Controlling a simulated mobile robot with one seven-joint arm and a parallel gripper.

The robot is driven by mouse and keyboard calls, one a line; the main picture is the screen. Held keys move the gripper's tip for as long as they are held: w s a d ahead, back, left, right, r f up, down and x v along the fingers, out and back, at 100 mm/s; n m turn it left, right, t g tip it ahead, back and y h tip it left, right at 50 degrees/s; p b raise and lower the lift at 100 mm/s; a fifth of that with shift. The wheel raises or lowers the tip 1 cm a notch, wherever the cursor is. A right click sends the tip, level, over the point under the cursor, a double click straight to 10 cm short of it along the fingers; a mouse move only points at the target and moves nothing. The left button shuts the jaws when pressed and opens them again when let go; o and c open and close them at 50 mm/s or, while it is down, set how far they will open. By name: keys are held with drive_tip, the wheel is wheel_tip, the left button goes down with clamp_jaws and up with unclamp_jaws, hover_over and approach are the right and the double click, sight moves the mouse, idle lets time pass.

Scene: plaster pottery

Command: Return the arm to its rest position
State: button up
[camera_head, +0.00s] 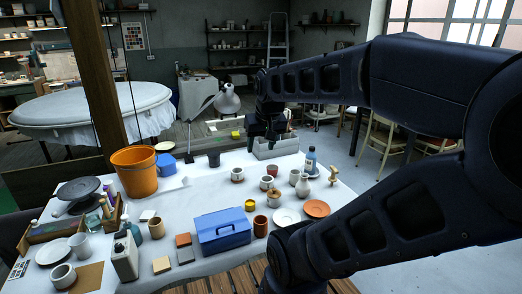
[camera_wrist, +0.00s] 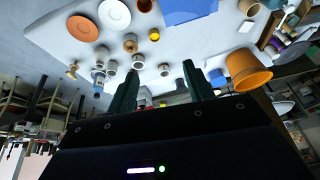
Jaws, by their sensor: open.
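My gripper (camera_head: 272,140) hangs at the end of my dark arm, over the far edge of the white-covered table (camera_head: 210,185) in the head view. In that picture it overlaps a grey open box (camera_head: 285,150); I cannot tell how high above it the gripper is. In the wrist view the two dark fingers of my gripper (camera_wrist: 160,78) stand apart with nothing held between them. The arm is bent, with its upper links crossing the right side of the head view.
The table carries an orange bucket (camera_head: 135,170), a blue toolbox (camera_head: 222,228), a blue bottle (camera_head: 310,160), white plates, and several cups and pots. A wooden post (camera_head: 97,75) stands at left. A round table (camera_head: 90,105) and chairs (camera_head: 380,135) stand beyond. Grey floor lies open at right.

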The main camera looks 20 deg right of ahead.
drive_tip(key=shift+s+a+f+n, duration=0.2)
drive_tip(key=shift+s+a, duration=0.1)
drive_tip(key=shift+s, duration=0.3)
drive_tip(key=shift+s+a+f+n, duration=0.2)
drive_tip(key=shift+s+a, duration=0.05)
drive_tip(key=shift+s, duration=0.3)
